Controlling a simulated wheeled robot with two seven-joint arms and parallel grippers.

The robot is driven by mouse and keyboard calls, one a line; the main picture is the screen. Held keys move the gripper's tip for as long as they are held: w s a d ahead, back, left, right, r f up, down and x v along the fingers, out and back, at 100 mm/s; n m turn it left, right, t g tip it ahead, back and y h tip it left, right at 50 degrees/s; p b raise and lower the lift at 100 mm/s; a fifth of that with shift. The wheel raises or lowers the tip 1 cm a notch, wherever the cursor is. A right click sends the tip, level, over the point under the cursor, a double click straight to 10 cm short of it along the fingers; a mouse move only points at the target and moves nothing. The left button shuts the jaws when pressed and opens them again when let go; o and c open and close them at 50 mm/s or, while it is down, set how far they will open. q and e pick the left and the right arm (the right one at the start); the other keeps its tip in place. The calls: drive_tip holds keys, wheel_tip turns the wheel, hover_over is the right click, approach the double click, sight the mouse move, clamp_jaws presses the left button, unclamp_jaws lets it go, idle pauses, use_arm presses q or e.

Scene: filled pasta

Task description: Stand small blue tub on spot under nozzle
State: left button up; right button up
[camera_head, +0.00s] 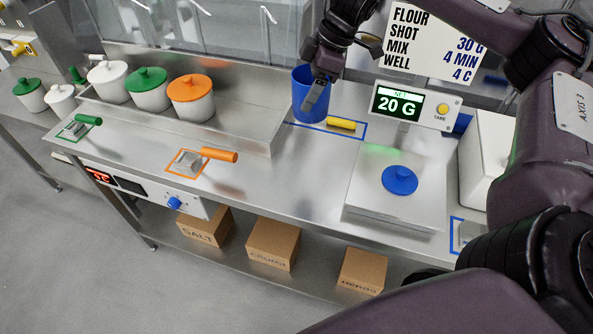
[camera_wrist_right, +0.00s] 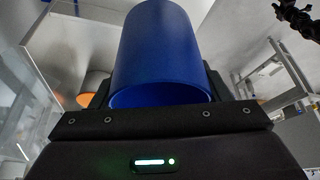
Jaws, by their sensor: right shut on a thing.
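The blue tub (camera_head: 306,98) is at the back of the bench, left of the scale's display. My right gripper (camera_head: 318,92) is shut on its wall, reaching down from above. In the right wrist view the tub (camera_wrist_right: 160,50) fills the middle between the fingers, and its round rim faces the camera. I cannot tell whether its base touches the bench. A blue outline (camera_head: 363,132) runs along the bench beside the tub, with a yellow-handled tool (camera_head: 341,124) in it. I cannot make out a nozzle. My left gripper is not in view.
The scale (camera_head: 370,214) stands right of the tub, a blue knobbed lid (camera_head: 400,181) on its plate; its display (camera_head: 398,103) reads 20 G. A steel tray (camera_head: 236,136) with lidded pots lies left. An orange-handled scoop (camera_head: 219,155) lies forward.

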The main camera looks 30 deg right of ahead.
sight(308, 115)
drive_tip(key=f+b, duration=0.1)
drive_tip(key=f, duration=0.3)
drive_tip(key=f+b, duration=0.2)
drive_tip(key=f, duration=0.2)
drive_tip(key=shift+w+d, duration=0.1)
drive_tip(key=shift+d, duration=0.1)
wheel_tip(308, 115, down, 11)
drive_tip(key=shift+f+b, duration=0.1)
drive_tip(key=shift+b, duration=1.1)
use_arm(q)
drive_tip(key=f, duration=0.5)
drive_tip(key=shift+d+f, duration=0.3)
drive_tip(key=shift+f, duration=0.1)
use_arm(e)
drive_tip(key=shift+f, duration=0.35)
drive_tip(key=o, duration=1.1)
drive_tip(key=shift+f, duration=0.1)
drive_tip(key=shift+c, duration=0.2)
